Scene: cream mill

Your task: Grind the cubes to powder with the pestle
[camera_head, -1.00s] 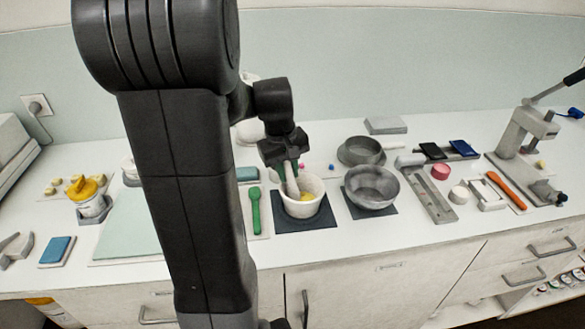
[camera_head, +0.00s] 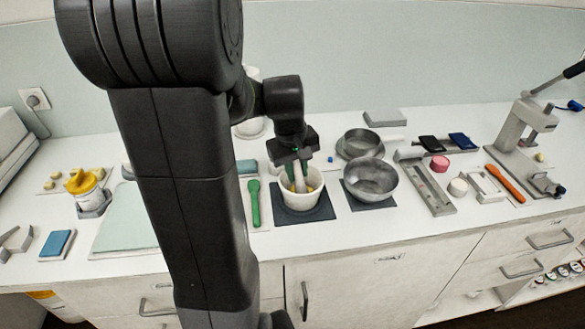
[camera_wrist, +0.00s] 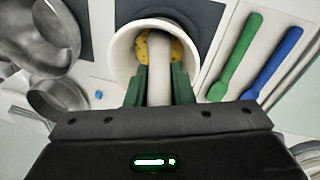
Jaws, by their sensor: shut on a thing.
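A white mortar (camera_head: 291,201) stands on a dark mat (camera_head: 322,211) in the middle of the counter. In the head view my gripper (camera_head: 297,172) is over its mouth, shut on a pale pestle (camera_head: 300,184) whose lower end is inside the mortar. In the wrist view the green fingers (camera_wrist: 159,90) close on the pestle (camera_wrist: 158,62) from both sides, at the rim of the mortar (camera_wrist: 121,54). Yellow material (camera_wrist: 179,52) lies in the mortar around the pestle. The pestle hides part of it, and I cannot tell cubes from powder.
A metal bowl (camera_head: 370,181) on another dark mat and a sieve-like ring (camera_head: 360,145) stand close to the right. A green spatula (camera_head: 254,204) lies just left of the mortar. A press (camera_head: 522,135) stands far right.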

